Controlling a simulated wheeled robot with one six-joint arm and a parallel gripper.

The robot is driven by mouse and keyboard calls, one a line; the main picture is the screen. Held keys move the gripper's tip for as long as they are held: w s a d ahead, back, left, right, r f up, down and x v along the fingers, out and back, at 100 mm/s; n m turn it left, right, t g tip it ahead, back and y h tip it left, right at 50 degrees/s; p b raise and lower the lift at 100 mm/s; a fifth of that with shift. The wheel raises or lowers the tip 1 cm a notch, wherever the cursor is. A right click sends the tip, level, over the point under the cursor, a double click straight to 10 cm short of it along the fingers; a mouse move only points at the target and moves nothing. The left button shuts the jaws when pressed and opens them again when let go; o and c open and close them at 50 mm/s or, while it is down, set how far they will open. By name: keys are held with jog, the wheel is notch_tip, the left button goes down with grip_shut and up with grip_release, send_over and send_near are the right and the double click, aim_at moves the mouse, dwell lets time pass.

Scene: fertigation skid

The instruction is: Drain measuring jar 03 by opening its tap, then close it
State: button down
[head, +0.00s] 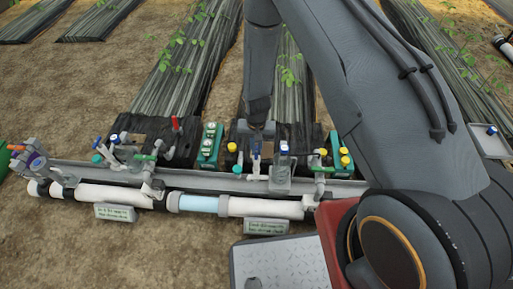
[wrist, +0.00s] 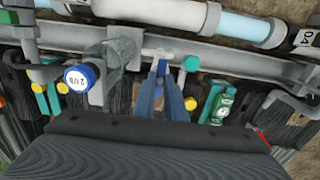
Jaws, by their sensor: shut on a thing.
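My gripper (head: 257,130) reaches down behind the middle of the skid in the head view. A clear grey measuring jar (head: 281,173) stands just right of the gripper in the head view. A blue round knob (wrist: 82,77) with unreadable marking is beside the gripper in the wrist view. No jar number is legible, so I cannot tell which is 03. The fingers partly hide the tap, and the liquid level is unclear.
A grey channel (head: 222,183) and white pipe (head: 265,207) run along the skid's front. A teal-green box (head: 208,147) stands left of the gripper. Yellow knobs (head: 345,155) crowd the right, and a second group with a red handle (head: 175,123) is further left.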

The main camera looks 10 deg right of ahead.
dwell(0.5)
jog(key=c, duration=1.8)
grip_release()
notch_tip(320, 180, up, 8)
jog(key=p, duration=0.1)
jog(key=shift+f, duration=0.1)
